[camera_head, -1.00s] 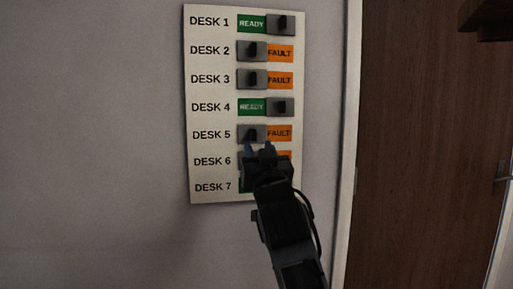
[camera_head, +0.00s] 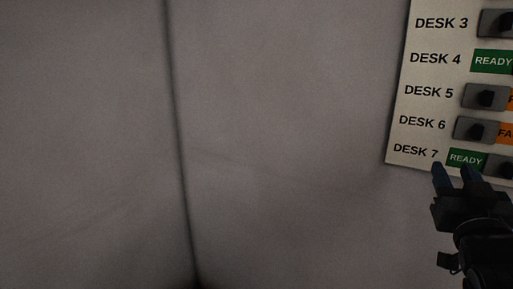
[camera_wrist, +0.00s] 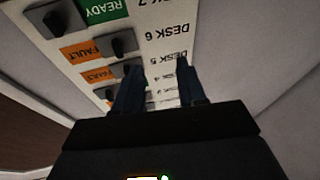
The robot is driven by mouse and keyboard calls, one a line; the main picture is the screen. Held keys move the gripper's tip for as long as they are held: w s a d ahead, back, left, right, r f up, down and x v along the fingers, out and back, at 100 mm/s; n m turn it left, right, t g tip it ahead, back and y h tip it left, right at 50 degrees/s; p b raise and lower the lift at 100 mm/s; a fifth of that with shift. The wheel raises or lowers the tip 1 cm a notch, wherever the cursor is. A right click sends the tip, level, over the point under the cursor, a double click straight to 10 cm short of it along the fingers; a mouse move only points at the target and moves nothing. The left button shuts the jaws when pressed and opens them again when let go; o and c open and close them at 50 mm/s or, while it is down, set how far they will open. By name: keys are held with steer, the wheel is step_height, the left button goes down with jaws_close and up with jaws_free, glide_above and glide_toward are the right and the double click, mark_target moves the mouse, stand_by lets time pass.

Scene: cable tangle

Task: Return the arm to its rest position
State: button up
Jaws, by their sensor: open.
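My gripper (camera_head: 455,175) is at the lower right of the head view, its two dark fingertips apart with nothing between them. It stands in front of the lower edge of a white switch panel (camera_head: 398,155), just below the DESK 7 label. Whether it touches the panel cannot be told. In the wrist view my gripper's fingers (camera_wrist: 157,85) point up toward the panel (camera_wrist: 215,12), which appears upside down. The rest of my arm runs out of the head view at the lower right.
The DESK 7 row shows a green READY label (camera_head: 466,158). The DESK 5 switch (camera_head: 485,97) and DESK 6 switch (camera_head: 476,131) sit beside partly cut-off orange labels. A bare grey wall (camera_head: 280,120) with a vertical corner line fills the left. A brown door (camera_wrist: 25,135) shows in the wrist view.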

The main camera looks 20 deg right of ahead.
steer(key=s+a+f+n+y, duration=0.2)
steer(key=s+a+f+y, duration=0.25)
steer(key=a+f, duration=0.35)
steer(key=s+a+f+n+y, duration=0.3)
steer(key=s+a+f, duration=0.2)
steer(key=a+f, duration=0.25)
steer(key=s+a+f+g+y, duration=0.1)
steer(key=s+a, duration=0.3)
steer(key=s, duration=0.6)
steer(key=s+a+f+n+g+y+p, duration=0.1)
steer(key=s+a+y, duration=0.3)
steer(key=s, duration=0.6)
steer(key=shift+s+a+f+n, duration=0.3)
steer(key=shift+a+f, duration=0.3)
steer(key=shift+f, duration=0.1)
